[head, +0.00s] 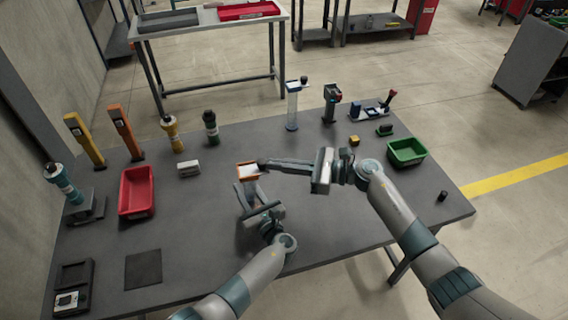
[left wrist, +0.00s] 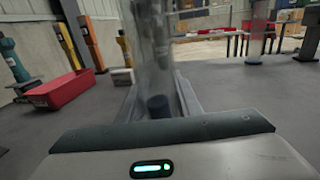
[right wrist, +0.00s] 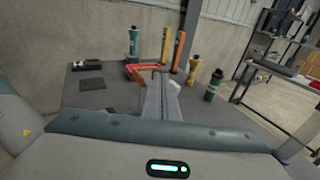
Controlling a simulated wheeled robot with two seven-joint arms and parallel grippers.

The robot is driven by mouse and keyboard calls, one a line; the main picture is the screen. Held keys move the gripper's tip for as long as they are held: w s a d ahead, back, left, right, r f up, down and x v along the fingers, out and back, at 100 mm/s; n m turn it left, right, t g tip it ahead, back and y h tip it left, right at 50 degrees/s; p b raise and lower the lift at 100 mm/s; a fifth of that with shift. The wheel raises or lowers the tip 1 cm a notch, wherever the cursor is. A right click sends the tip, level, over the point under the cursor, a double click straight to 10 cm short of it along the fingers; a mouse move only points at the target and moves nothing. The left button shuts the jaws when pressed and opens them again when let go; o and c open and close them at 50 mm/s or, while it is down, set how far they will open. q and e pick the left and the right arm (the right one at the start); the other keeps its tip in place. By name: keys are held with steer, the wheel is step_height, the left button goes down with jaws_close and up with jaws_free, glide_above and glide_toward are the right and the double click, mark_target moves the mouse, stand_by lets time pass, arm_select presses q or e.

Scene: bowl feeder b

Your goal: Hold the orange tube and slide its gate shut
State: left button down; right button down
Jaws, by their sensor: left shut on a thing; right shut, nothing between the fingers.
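The orange tube (head: 246,175) stands on the grey table, with an orange collar at its top and a pale clear body below. A white gate plate shows in the collar, and a dark knob (head: 262,163) sits at its right side. My left gripper (head: 250,200) is shut on the clear body, which shows between its fingers in the left wrist view (left wrist: 152,45). A dark blue piece (left wrist: 158,106) shows low in the tube. My right gripper (head: 272,164) is shut and empty, its tips at the knob; I cannot tell whether they touch. The orange collar (right wrist: 147,70) is partly hidden by them.
A red bin (head: 136,192) stands left, with a white block (head: 188,168) and several coloured bottles and posts behind. A clear blue-topped tube (head: 292,108) stands at the back. A green bin (head: 406,152) is at the right. The front middle of the table is mostly clear.

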arm_select(q)
steer(key=shift+d, duration=0.3)
arm_select(e)
steer(key=shift+s, duration=0.2)
arm_select(q)
steer(key=shift+a, duration=0.2)
arm_select(e)
steer(key=v, duration=1.4)
steer(key=shift+w, duration=0.15)
steer(key=shift+f, duration=0.1)
arm_select(q)
steer(key=c, duration=1.2)
jaws_free()
steer(key=v, duration=1.2)
